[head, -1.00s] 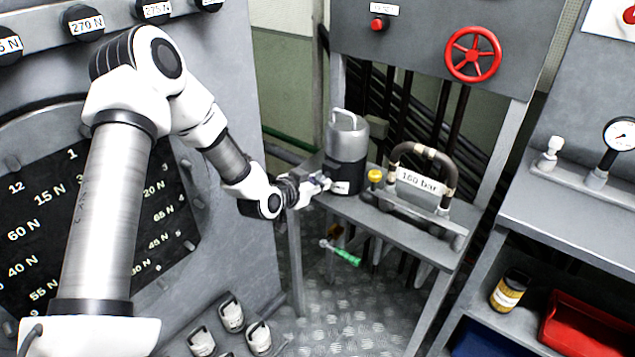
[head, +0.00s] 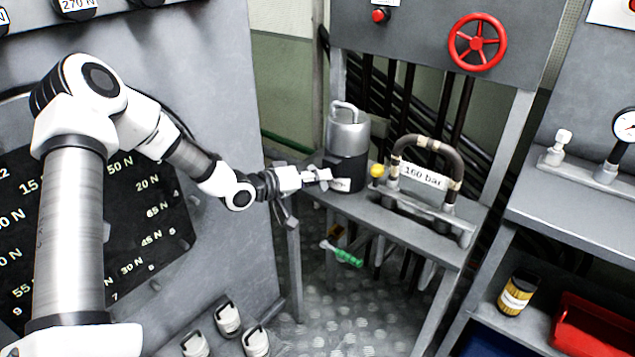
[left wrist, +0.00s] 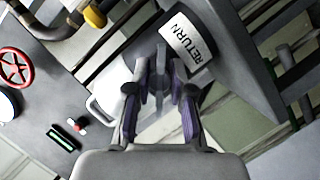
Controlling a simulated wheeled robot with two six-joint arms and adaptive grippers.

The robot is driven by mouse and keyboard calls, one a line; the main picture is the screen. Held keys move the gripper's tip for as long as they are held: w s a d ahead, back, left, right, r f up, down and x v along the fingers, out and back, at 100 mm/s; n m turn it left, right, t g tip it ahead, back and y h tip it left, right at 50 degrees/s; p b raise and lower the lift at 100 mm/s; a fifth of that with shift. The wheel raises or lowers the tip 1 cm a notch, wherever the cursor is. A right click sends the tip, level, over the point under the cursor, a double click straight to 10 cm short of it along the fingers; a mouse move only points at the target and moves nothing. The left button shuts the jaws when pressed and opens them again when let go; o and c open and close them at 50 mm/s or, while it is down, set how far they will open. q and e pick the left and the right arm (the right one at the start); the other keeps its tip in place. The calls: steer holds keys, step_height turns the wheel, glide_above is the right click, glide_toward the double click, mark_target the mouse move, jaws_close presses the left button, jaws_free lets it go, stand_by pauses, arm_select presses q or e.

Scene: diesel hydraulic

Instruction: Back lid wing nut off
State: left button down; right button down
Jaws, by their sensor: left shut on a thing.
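A canister with a black body (head: 345,174) and a silver lid (head: 349,133) with a loop handle stands on the grey bench. In the left wrist view its black body shows a white RETURN label (left wrist: 189,41), and its pale lid (left wrist: 112,82) is to the left. My left gripper (head: 322,177) is at the canister's left side, near the label. In the left wrist view the left gripper (left wrist: 160,82) is shut on a small grey metal piece, apparently the wing nut (left wrist: 158,62). The fingers hide much of it. My right gripper is not in view.
On the bench (head: 430,239), right of the canister, are a yellow knob (head: 377,171) and a dark hose arch (head: 440,153) with a 160 bar label. A red handwheel (head: 478,42) is on the panel above. A green-handled valve (head: 348,257) hangs below the bench.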

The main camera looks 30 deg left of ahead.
arm_select(q)
steer(key=n+t+h, duration=0.1)
steer(key=n+h, duration=0.1)
steer(key=n, duration=0.2)
steer(key=shift+n, duration=0.4)
stand_by(0.4)
steer(key=c, duration=1)
jaws_free()
